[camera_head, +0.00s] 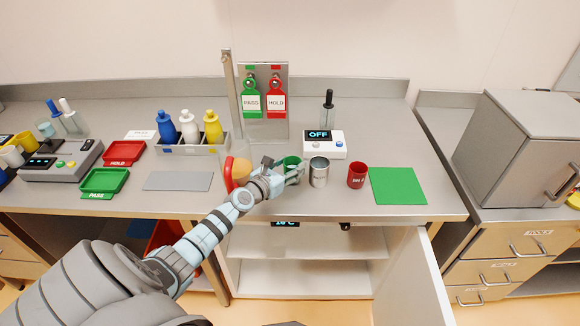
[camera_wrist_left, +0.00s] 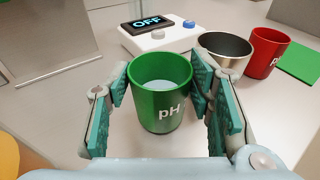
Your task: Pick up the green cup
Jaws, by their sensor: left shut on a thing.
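The green cup (camera_wrist_left: 160,95) stands upright between the two fingers of my left gripper (camera_wrist_left: 162,105) in the left wrist view. It has white "pH" lettering and a pale content inside. The left gripper is shut on it, with finger pads against its sides. In the head view the green cup (camera_head: 291,161) is partly hidden behind my left gripper (camera_head: 293,174). I cannot tell whether the cup is clear of the worktop. My right gripper is not in view.
A steel cup (camera_head: 319,172) stands close right of the green cup, then a red cup (camera_head: 357,175) and a green mat (camera_head: 398,186). A white device reading OFF (camera_head: 324,144) is behind. A yellow-orange object (camera_head: 238,172) is close left. A cabinet door (camera_head: 413,275) hangs open below.

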